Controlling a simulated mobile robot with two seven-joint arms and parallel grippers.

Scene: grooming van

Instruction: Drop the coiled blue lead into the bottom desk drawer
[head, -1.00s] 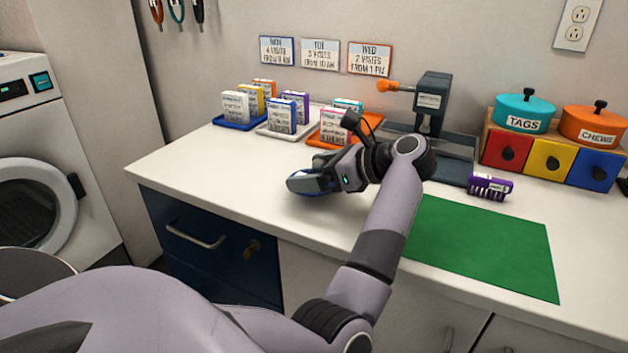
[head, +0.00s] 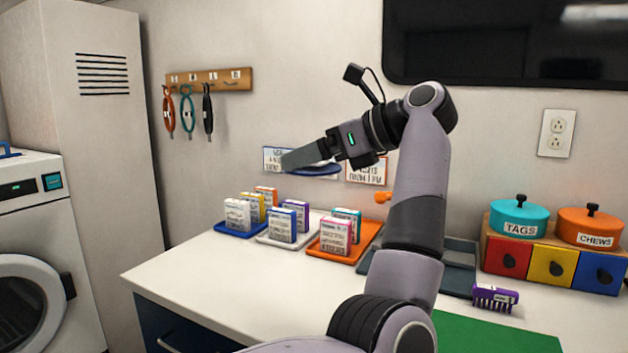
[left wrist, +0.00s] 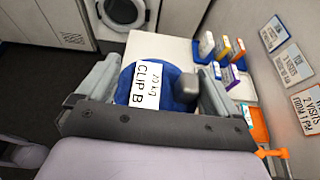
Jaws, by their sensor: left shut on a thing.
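My left gripper (head: 298,160) is raised above the counter, in front of the wall cards, and is shut on the coiled blue lead (head: 322,170). In the left wrist view the lead (left wrist: 180,90) shows as a round blue coil between the fingers, with a white tag reading "CLIP B". In the head view the fingers hide much of it. The navy desk drawer front (head: 165,325) shows only in part at the lower left, with a bit of its handle. The bottom drawer is out of view. My right gripper is not in view.
Small boxes stand in a blue tray (head: 240,232), a white tray (head: 283,243) and an orange tray (head: 340,255) below the gripper. Leads hang from a wall rack (head: 210,80). A washer (head: 40,250) stands left. The counter's front left (head: 200,275) is clear.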

